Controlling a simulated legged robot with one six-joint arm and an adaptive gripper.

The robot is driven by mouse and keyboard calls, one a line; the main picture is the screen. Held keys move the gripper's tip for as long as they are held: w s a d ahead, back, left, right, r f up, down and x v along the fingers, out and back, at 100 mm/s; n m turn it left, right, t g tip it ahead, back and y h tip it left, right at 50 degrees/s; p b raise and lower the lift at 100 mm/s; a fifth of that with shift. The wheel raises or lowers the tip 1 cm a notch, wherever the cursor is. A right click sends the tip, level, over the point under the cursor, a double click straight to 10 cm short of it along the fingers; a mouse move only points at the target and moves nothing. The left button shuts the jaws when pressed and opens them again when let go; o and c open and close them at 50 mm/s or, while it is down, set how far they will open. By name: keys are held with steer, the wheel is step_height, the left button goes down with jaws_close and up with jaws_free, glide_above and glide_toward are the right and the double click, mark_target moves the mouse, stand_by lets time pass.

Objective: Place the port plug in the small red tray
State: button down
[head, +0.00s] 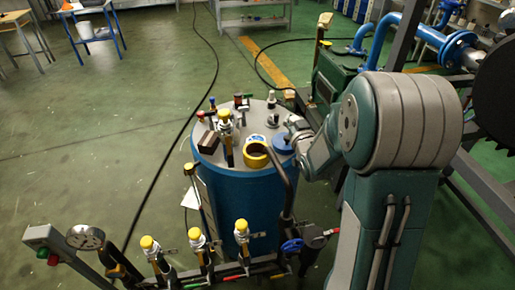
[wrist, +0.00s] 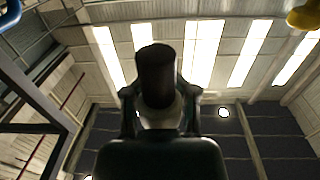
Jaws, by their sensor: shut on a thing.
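The port plug (wrist: 156,75) shows in the wrist view as a dark, rounded cylinder with a pale lower part. My gripper (wrist: 160,105) is shut on that pale part, one finger on each side, and the dark end stands out beyond the fingers. In the head view my gripper (head: 297,127) is at the right edge of the blue vessel's lid; the plug cannot be made out clearly there. I cannot pick out the small red tray in either view.
The blue vessel (head: 240,200) carries valves, a yellow ring (head: 256,150) and a brown block (head: 209,141) on its lid. Yellow-capped valves (head: 197,238) and a pressure gauge (head: 85,237) stand in front. Blue pipes (head: 400,35) are at right. Open green floor lies left.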

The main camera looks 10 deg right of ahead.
steer(key=w+a+f, duration=0.4)
steer(key=a+f, duration=0.5)
steer(key=f, duration=0.2)
steer(key=shift+w+f, duration=0.15)
steer(key=shift+w, duration=0.05)
steer(key=shift+f, duration=0.4)
steer(key=shift+f, duration=0.1)
steer(key=shift+c, duration=1.4)
jaws_free()
